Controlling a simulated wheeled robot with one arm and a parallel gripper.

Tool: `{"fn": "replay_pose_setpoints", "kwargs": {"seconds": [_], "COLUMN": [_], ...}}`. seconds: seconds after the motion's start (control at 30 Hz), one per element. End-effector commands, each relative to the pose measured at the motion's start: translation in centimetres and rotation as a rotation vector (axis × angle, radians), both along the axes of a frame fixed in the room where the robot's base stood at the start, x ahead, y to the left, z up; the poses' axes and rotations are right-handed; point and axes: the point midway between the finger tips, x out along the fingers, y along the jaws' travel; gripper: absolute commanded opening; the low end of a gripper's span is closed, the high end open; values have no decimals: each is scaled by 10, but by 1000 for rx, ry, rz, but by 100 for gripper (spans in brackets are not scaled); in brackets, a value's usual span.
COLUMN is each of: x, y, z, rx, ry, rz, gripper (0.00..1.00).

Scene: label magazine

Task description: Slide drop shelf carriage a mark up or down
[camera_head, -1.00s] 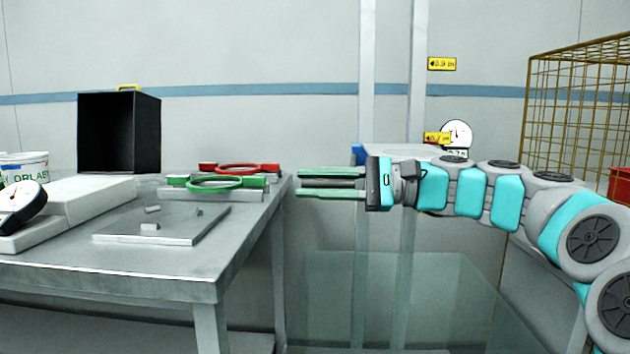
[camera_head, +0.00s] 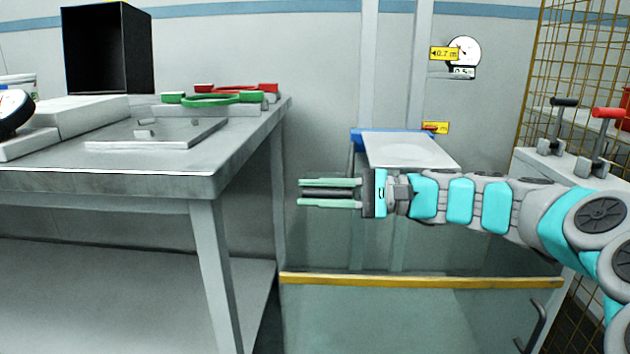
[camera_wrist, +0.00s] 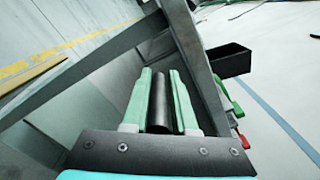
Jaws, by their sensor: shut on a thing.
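The drop shelf carriage (camera_head: 425,155) is a pale flat plate with a blue edge at its left and back. It sits in front of two upright grey rails (camera_head: 368,60). A yellow mark plate (camera_head: 435,128) shows just above its far edge. A higher yellow plate reading 0.7 m (camera_head: 444,53) is on the rail well above it. My gripper (camera_head: 330,192) points left just below and in front of the plate. Its green fingers are shut on a dark round bar, which lies between them in the wrist view (camera_wrist: 160,100). Where the bar joins the carriage is hidden.
A grey bench (camera_head: 100,180) stands at the left, its right edge close to my fingertips. A yellow-edged clear panel (camera_head: 420,281) is below my gripper. Black (camera_head: 562,120) and red (camera_head: 606,125) levers and a wire cage (camera_head: 550,60) stand at the right.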

Motion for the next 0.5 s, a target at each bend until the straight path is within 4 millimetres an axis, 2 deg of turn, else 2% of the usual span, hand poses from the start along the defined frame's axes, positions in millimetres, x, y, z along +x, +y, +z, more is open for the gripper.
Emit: {"fn": "replay_pose_setpoints", "kwargs": {"seconds": [0.33, 0.37, 0.5], "x": [1, 1, 1], "y": [0, 0, 0], "z": [-1, -1, -1], "rx": [0, 0, 0], "ry": [2, 2, 1], "rz": [-1, -1, -1], "gripper": [0, 29, 45]}}
